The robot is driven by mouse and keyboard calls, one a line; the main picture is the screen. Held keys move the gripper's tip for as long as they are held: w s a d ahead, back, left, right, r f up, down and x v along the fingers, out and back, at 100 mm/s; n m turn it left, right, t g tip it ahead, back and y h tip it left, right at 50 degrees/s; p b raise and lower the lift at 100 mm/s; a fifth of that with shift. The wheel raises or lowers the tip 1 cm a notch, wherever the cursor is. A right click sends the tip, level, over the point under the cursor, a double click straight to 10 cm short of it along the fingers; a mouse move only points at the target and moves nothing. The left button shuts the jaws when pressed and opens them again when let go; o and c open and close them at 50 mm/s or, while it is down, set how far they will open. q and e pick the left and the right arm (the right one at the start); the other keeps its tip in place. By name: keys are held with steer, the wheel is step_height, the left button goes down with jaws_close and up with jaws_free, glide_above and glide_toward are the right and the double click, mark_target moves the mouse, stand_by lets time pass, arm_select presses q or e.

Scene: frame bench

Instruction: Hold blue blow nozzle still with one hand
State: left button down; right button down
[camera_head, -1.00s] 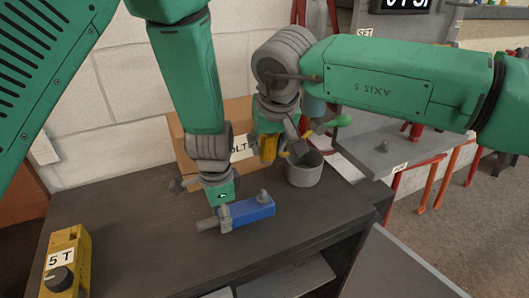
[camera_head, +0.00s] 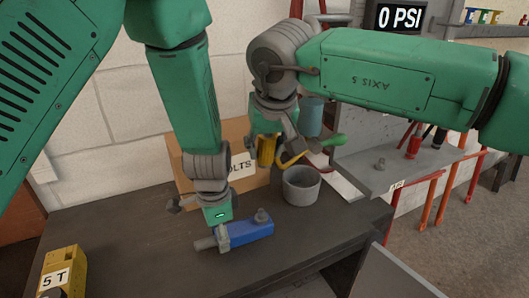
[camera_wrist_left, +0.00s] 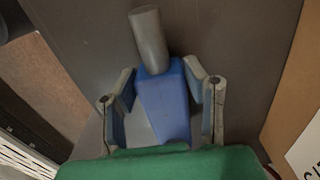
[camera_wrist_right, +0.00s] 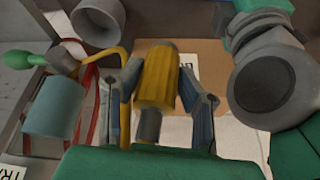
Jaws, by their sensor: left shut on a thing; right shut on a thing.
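The blue blow nozzle (camera_head: 245,233) lies low over the dark bench top, its grey tube pointing left. My left gripper (camera_head: 217,233) is at it from above. In the left wrist view the fingers (camera_wrist_left: 165,105) stand on both sides of the blue body (camera_wrist_left: 160,98), and the grey knob or tube sticks out beyond them. Whether the nozzle touches the bench is unclear. My right gripper (camera_wrist_right: 157,95) is shut on a ribbed yellow cylinder (camera_wrist_right: 157,72) with a grey end. That cylinder (camera_head: 266,151) is above the bench, left of a grey pot.
The grey pot (camera_head: 300,185) stands at the bench's back right. A cardboard box (camera_head: 195,153) stands behind my left gripper. A yellow "5 T" block (camera_head: 62,275) is at front left. A green-ended piece (camera_head: 333,140) with a yellow hose is near the right gripper. A gauge reads 0 PSI (camera_head: 397,17).

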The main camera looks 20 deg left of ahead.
arm_select(q)
steer(key=shift+a+f, duration=0.1)
steer(key=shift+a, duration=0.25)
steer(key=c, duration=0.8)
jaws_free()
steer(key=shift+a, duration=0.25)
steer(key=shift+c, duration=0.2)
